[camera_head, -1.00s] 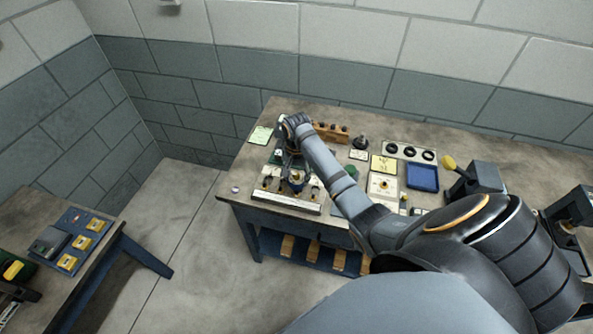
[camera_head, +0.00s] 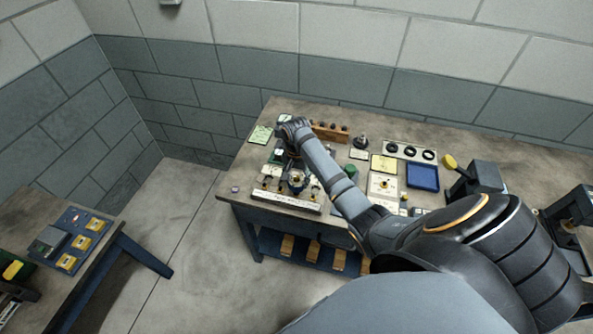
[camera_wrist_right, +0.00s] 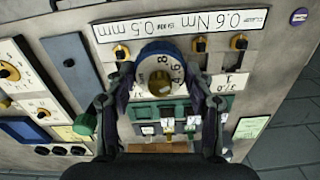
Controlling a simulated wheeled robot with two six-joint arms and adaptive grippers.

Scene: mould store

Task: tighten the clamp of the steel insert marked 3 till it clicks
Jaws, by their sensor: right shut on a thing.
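My right gripper (camera_head: 296,176) reaches down over the left end of the bench. In the right wrist view its fingers (camera_wrist_right: 160,82) are shut on a blue tool with a white numbered dial (camera_wrist_right: 158,70). The tool stands over a fixture with a white strip (camera_wrist_right: 180,24) reading 0.6 Nm and 0.5 mm. Brass-coloured clamp screws (camera_wrist_right: 121,52) show on one side of the tool, and others (camera_wrist_right: 239,43) on the other side. The tool hides the spot beneath it, so I cannot tell which screw it meets. I cannot make out the mark 3. My left gripper is out of view.
A green block (camera_wrist_right: 160,111) with several small parts lies close by the tool. A blue tray (camera_head: 422,177), a plate with black rings (camera_head: 409,152) and a dark stand (camera_head: 474,179) occupy the bench to the right. A small purple disc (camera_head: 235,190) lies near the left edge.

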